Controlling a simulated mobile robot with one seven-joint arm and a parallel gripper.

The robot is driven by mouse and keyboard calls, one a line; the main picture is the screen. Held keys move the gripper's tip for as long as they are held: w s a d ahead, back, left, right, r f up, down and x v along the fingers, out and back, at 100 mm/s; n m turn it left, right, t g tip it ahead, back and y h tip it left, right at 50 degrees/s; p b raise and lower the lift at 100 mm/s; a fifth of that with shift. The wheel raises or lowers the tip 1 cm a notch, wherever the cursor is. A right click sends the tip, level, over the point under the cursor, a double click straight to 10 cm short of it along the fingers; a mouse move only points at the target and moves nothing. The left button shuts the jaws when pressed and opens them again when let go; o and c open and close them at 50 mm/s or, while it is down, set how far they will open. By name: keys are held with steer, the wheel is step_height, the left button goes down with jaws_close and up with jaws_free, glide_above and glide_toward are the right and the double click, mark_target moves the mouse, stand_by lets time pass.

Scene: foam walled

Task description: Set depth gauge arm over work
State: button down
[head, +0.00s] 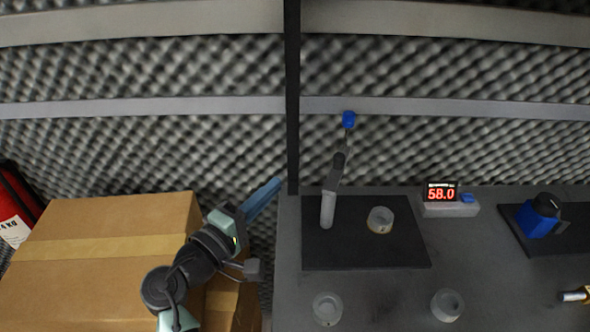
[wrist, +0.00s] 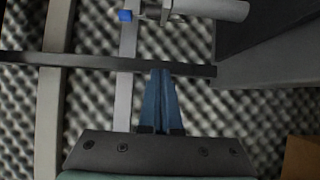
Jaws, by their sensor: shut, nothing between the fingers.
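The depth gauge has a grey upright post (head: 328,208) on a dark mat (head: 345,255). Its dark arm (head: 338,172) slants up and back from the post top to a blue end (head: 348,119), not over the work. A round, pale, hollow piece (head: 380,220), apparently the work, sits on the mat right of the post. My gripper (head: 277,183) is left of the gauge, beyond the bench's left edge, shut and empty. In the wrist view its blue fingers (wrist: 161,74) are together, with the grey post (wrist: 215,9) and blue end (wrist: 125,15) at the top.
A display reading 58.0 (head: 441,192) stands behind the mat's right side. Two similar round pieces (head: 327,308) (head: 447,305) are in front. A blue device (head: 540,215) is at right. Cardboard boxes (head: 100,260) stand left; a dark vertical bar (head: 292,100) rises behind.

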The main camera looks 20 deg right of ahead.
mark_target(338, 163)
steer(key=shift+s, duration=0.1)
steer(key=w+d+p, duration=0.1)
steer(key=w+d, duration=0.3)
steer(key=d, duration=0.7)
steer(key=shift+w+f+g+b, duration=0.1)
steer(key=shift+g+b, duration=0.2)
steer(key=shift+b, duration=0.1)
stand_by(0.3)
